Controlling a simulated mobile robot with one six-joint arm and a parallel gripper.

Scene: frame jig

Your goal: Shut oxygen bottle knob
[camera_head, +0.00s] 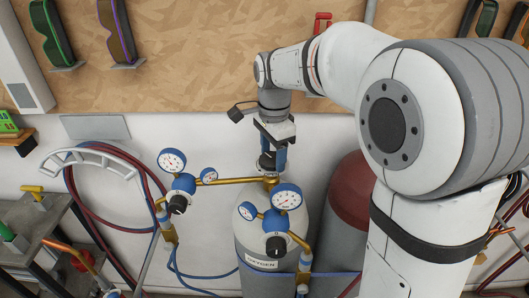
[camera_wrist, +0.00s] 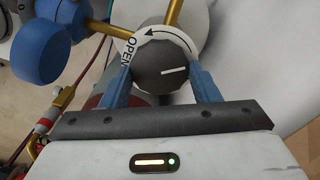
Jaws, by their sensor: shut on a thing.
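The oxygen bottle (camera_head: 262,240) is a grey cylinder labelled OXYGEN, standing below the brass valve piping. Its dark round knob (camera_wrist: 162,66) sits on a white ring marked OPEN, with a curved arrow. The white line on the knob points to the right in the wrist view. My gripper (camera_head: 273,162) reaches down from above onto the valve, and in the head view it mostly hides the knob. In the wrist view the blue fingers of my gripper (camera_wrist: 160,74) stand on both sides of the knob, shut on it.
Gauges with blue rims (camera_head: 287,197) and black regulator knobs (camera_head: 277,247) crowd the valve. A dark red bottle (camera_head: 350,195) stands to the right. Red and blue hoses (camera_head: 72,195) hang on a rack at left. A wooden board (camera_head: 210,60) covers the wall behind.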

